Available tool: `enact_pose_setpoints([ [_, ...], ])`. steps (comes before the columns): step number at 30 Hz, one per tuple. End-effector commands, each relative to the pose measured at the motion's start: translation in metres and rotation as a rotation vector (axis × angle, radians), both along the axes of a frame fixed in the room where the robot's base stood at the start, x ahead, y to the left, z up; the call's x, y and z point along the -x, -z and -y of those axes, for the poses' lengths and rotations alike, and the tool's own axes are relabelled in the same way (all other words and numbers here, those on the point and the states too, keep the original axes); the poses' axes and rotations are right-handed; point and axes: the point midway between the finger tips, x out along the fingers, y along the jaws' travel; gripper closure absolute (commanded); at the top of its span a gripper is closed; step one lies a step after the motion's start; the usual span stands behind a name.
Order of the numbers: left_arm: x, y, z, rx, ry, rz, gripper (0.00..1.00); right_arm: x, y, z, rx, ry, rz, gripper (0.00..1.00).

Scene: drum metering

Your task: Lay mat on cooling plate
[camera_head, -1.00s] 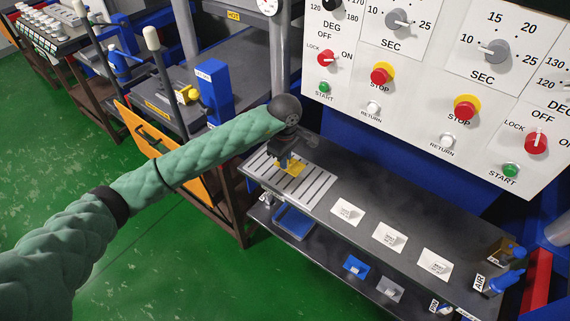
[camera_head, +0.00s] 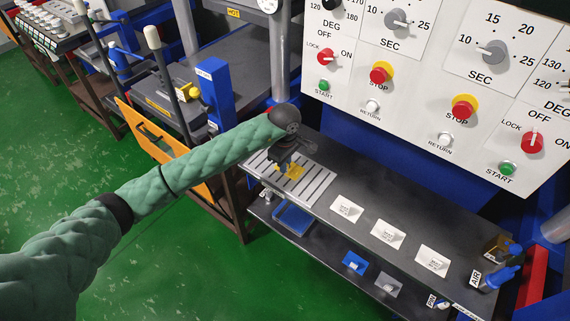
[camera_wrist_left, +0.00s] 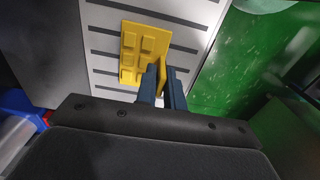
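The yellow mat (camera_head: 293,171) is a small piece with raised square pads and an upright tab. It is at the slotted light-grey cooling plate (camera_head: 318,188), at the left end of the dark bench. In the left wrist view the mat (camera_wrist_left: 143,48) lies flat across the plate's dark slots (camera_wrist_left: 105,53); I cannot tell whether it touches the plate. My left gripper (camera_head: 284,166) is above the plate. Its blue fingers (camera_wrist_left: 162,72) are closed around the mat's tab, which shows between them. My right gripper is not in view.
A lower shelf holds a blue tray (camera_head: 293,218) and a blue card (camera_head: 354,262). The control panel (camera_head: 430,100) rises behind the bench. An orange guard (camera_head: 150,140) is at left.

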Motion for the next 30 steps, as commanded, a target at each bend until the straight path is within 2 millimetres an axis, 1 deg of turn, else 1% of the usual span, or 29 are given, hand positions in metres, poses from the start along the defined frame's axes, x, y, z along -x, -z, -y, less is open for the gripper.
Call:
enact_pose_setpoints([
  [1, 0.000, 0.000, 0.000, 0.000, 0.000, 0.000, 0.80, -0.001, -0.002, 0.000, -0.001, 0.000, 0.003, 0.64],
  [2, 0.000, 0.000, 0.000, 0.000, 0.000, 0.000, 0.74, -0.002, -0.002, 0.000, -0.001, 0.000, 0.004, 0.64],
  [3, 0.000, 0.000, 0.000, 0.000, 0.000, 0.000, 0.72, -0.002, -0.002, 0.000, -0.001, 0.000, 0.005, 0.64],
  [11, 0.000, -0.001, 0.000, 0.000, 0.000, 0.000, 0.72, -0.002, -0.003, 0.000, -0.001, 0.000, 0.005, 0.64],
  [16, 0.000, -0.003, 0.000, 0.000, 0.000, 0.000, 0.72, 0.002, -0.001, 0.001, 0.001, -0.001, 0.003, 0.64],
  [18, 0.000, -0.004, 0.000, 0.000, 0.000, 0.000, 0.72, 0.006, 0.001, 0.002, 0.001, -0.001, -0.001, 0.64],
  [20, -0.001, -0.005, 0.000, 0.000, 0.000, 0.001, 0.72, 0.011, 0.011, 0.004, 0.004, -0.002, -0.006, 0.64],
  [22, -0.001, -0.008, 0.000, 0.000, 0.000, 0.001, 0.72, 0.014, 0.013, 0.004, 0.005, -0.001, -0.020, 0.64],
  [24, 0.000, -0.012, 0.000, 0.000, 0.001, 0.001, 0.72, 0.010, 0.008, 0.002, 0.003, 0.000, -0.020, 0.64],
  [26, -0.001, -0.017, 0.000, 0.000, 0.001, 0.001, 0.72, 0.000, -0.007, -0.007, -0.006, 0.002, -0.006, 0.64],
  [30, -0.001, -0.029, 0.000, 0.000, 0.001, 0.003, 0.72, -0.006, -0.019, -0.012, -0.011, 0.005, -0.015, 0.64],
])
